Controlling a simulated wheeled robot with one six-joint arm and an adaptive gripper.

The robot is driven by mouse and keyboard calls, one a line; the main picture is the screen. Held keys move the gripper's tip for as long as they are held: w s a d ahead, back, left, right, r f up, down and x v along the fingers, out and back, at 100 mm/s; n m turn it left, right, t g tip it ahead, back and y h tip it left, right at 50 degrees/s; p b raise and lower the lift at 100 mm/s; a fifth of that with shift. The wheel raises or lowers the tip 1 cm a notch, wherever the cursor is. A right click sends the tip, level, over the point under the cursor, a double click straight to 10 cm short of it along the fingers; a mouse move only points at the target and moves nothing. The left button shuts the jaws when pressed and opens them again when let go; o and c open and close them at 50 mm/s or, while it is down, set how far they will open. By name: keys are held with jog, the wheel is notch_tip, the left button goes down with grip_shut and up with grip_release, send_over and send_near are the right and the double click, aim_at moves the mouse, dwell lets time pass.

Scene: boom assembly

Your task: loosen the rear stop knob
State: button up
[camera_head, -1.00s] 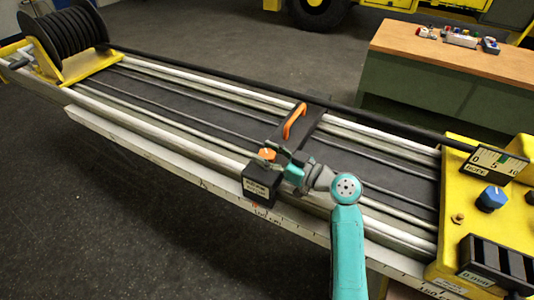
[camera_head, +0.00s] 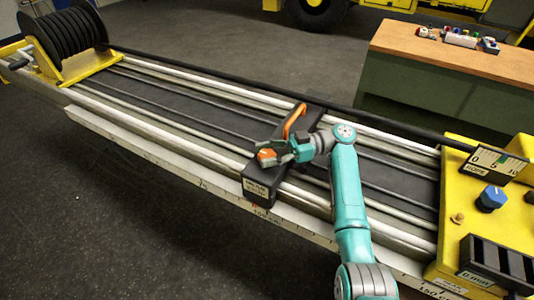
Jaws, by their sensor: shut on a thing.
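The rear stop is a black block (camera_head: 256,178) with a label on its front end. It sits across the front rail beside the printed scale. An orange knob (camera_head: 266,156) stands on top of it. My gripper (camera_head: 272,154) comes from the right and is shut on the orange knob, with its fingers around the knob's side. The fingers partly hide the knob. A black crossbar with an orange handle (camera_head: 294,121) reaches over the bed just behind my gripper.
A black hose reel (camera_head: 70,40) stands at the far left end. A yellow console (camera_head: 445,250) with a blue knob (camera_head: 492,198) and a dial is at the right. A wooden-topped bench (camera_head: 450,50) stands behind. The bed left of the stop is clear.

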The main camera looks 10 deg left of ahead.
aim_at(267, 154)
jog(key=shift+f+n+g+h, duration=0.15)
jog(key=shift+n+g+h, duration=0.25)
jog(key=shift+n+g, duration=0.3)
jog(key=o, duration=1.2)
jog(key=shift+a, duration=0.1)
jog(key=shift+r, duration=0.2)
notch_tip(267, 154, up, 10)
jog(key=shift+f, duration=0.15)
